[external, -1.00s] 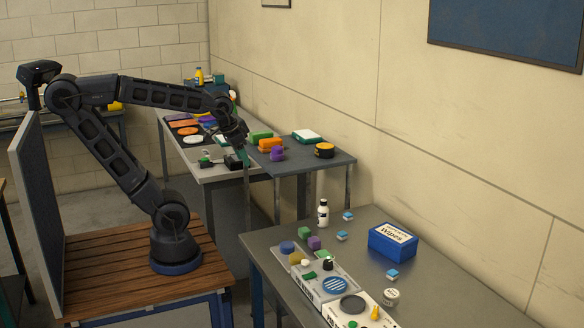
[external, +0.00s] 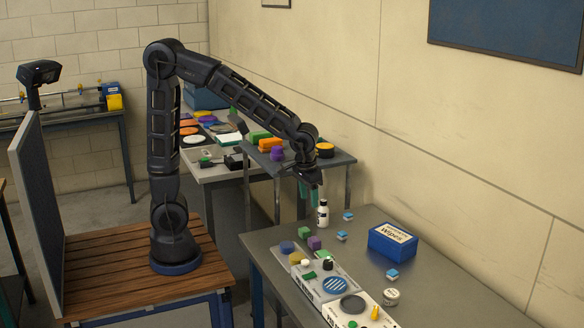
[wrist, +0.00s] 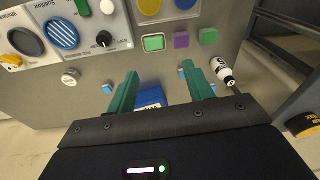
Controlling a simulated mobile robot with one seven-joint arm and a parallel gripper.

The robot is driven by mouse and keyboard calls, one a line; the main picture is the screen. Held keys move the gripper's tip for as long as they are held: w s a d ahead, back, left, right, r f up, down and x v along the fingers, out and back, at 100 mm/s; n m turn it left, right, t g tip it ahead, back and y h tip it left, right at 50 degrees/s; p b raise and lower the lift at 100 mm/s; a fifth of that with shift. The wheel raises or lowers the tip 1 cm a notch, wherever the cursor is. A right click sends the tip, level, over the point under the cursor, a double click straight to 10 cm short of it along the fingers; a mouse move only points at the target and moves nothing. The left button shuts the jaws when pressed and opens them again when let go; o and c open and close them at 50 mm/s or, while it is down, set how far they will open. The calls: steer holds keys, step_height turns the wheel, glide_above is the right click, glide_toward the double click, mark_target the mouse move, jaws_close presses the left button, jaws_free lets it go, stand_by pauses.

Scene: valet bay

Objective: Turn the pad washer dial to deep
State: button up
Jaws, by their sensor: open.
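Two pale control panels stand along the table's near edge. One (external: 318,287) has a blue striped disc and a black dial (external: 327,264); in the wrist view this dial (wrist: 104,39) shows a white pointer mark. Its small labels are too small to read. The other panel (external: 343,316) has a dark disc and a yellow knob (external: 375,312), which also shows at the wrist view's left edge (wrist: 12,61).
A blue wipes box (external: 392,241), small blue-and-white blocks (external: 342,236) and a white jar (external: 391,296) sit on the table. Green and purple blocks (external: 314,243) lie beyond the panels.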

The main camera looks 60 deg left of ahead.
steer(key=g, duration=0.1)
glide_toward(328, 262)
steer(key=shift+h, duration=0.3)
steer(key=f, duration=0.9)
steer(key=shift+w+a, duration=0.15)
steer(key=shift+a, duration=0.1)
steer(key=shift+c, duration=0.2)
steer(key=c, duration=0.9)
